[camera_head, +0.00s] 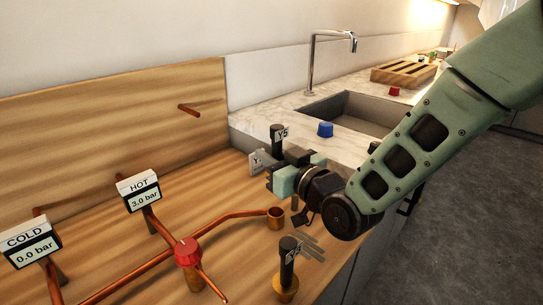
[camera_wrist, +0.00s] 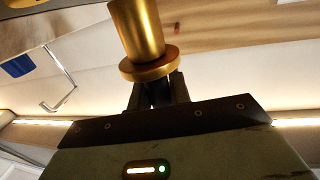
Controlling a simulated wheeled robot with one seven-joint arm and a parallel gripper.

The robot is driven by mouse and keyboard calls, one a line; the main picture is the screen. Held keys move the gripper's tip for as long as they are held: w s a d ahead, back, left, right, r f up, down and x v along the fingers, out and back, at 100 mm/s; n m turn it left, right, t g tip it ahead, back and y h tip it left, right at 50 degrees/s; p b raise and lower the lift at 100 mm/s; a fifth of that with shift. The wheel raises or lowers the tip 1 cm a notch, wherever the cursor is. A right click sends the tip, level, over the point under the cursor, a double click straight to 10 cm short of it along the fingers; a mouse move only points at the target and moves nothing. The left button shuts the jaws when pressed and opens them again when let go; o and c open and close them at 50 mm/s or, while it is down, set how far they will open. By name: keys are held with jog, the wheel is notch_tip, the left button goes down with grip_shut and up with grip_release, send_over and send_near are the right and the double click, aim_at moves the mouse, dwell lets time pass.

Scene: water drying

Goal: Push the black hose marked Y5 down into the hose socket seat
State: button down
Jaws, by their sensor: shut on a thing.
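A black hose (camera_head: 277,141) with a Y5 label stands upright just above my gripper (camera_head: 285,172), whose jaws are shut on it. In the wrist view my gripper's dark fingers (camera_wrist: 158,92) close just beside a flanged brass end piece (camera_wrist: 141,32), seemingly the held hose's end. That brass end is hidden in the head view. An open copper socket (camera_head: 275,218), at the end of a copper pipe, lies in front of and below my gripper, apart from it. I cannot tell whether it is the seat.
A second black hose piece (camera_head: 289,252) in a brass base, its label hard to read, stands at the front. A red valve knob (camera_head: 188,252), the HOT gauge (camera_head: 140,192) at 3.0 bar and the COLD gauge (camera_head: 30,240) at 0.0 bar stand left. A blue cap (camera_head: 325,130) is behind.

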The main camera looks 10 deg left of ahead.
jog(key=shift+f+b, duration=3.95)
jog(key=shift+f, duration=0.2)
jog(key=shift+r, duration=0.1)
jog(key=shift+r+p, duration=2.15)
jog(key=shift+r, duration=1.65)
jog(key=shift+b, duration=0.6)
